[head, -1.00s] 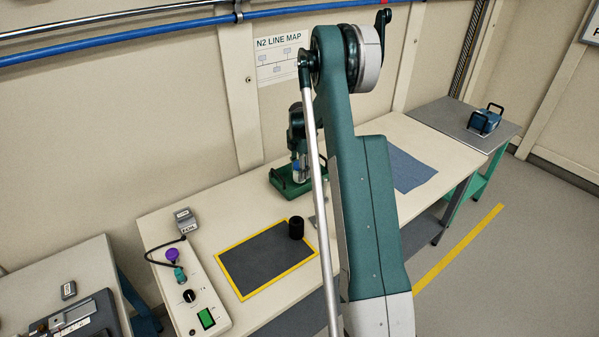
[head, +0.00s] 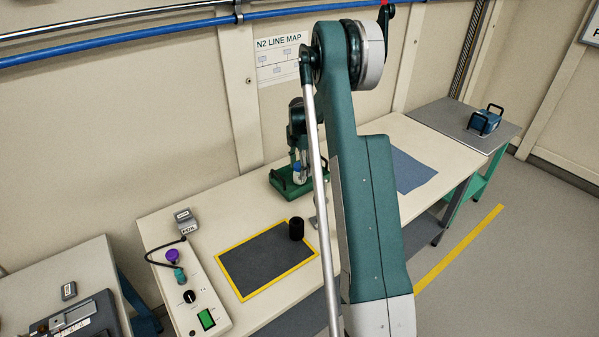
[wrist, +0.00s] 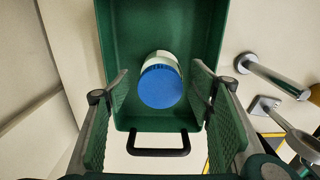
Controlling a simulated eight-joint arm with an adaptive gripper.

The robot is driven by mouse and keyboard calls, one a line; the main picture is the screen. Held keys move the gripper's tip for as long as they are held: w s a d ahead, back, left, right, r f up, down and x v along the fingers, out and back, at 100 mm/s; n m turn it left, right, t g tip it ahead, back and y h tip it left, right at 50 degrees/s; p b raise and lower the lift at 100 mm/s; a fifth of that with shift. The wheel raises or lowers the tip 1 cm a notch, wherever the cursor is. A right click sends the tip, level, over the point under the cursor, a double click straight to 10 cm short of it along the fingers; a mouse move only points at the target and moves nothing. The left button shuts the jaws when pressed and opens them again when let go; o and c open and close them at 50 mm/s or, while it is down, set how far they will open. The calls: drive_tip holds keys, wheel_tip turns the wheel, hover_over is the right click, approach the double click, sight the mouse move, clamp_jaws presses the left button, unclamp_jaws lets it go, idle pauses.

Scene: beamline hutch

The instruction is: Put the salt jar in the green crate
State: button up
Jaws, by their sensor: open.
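The salt jar (wrist: 160,85), pale with a blue lid, is inside the green crate (wrist: 117,30), close to the crate's handle end. Its lid faces the wrist camera and it looks upright. My gripper (wrist: 160,72) is open, with one finger on each side of the jar and a gap on both sides. In the head view the green crate (head: 290,187) stands on the long bench near the wall, and the jar's blue lid (head: 297,168) shows below my gripper. My arm hides part of the bench to the right of the crate.
A black cylinder (head: 296,228) stands on a yellow-edged dark mat (head: 262,262) in front of the crate. A control box (head: 196,296) is at the bench's left. A blue mat (head: 410,170) lies right of my arm.

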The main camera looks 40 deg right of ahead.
wheel_tip(320, 180, up, 10)
drive_tip(key=shift+f+p, duration=0.15)
drive_tip(key=shift+p, duration=0.15)
idle(0.7)
drive_tip(key=shift+a+r, duration=0.35)
drive_tip(key=s+a+r+m+t, duration=0.1)
drive_tip(key=s+a+r+m, duration=0.2)
drive_tip(key=s+a+r, duration=0.35)
drive_tip(key=s+a+r+m+t, duration=0.1)
drive_tip(key=s+a+r+m, duration=0.15)
drive_tip(key=a+r, duration=0.6)
drive_tip(key=s+a+r+m+t, duration=0.1)
drive_tip(key=s+a+r+m, duration=0.2)
drive_tip(key=s+a+r, duration=0.45)
drive_tip(key=s+a+f+m+t, duration=0.2)
drive_tip(key=s+a+m, duration=0.2)
drive_tip(key=s+a, duration=0.6)
drive_tip(key=s+a+f+m+t, duration=0.2)
drive_tip(key=s+a+m, duration=0.3)
drive_tip(key=s+a, duration=0.4)
drive_tip(key=s, duration=0.6)
drive_tip(key=shift+s+a, duration=0.35)
drive_tip(key=shift+a, duration=0.05)
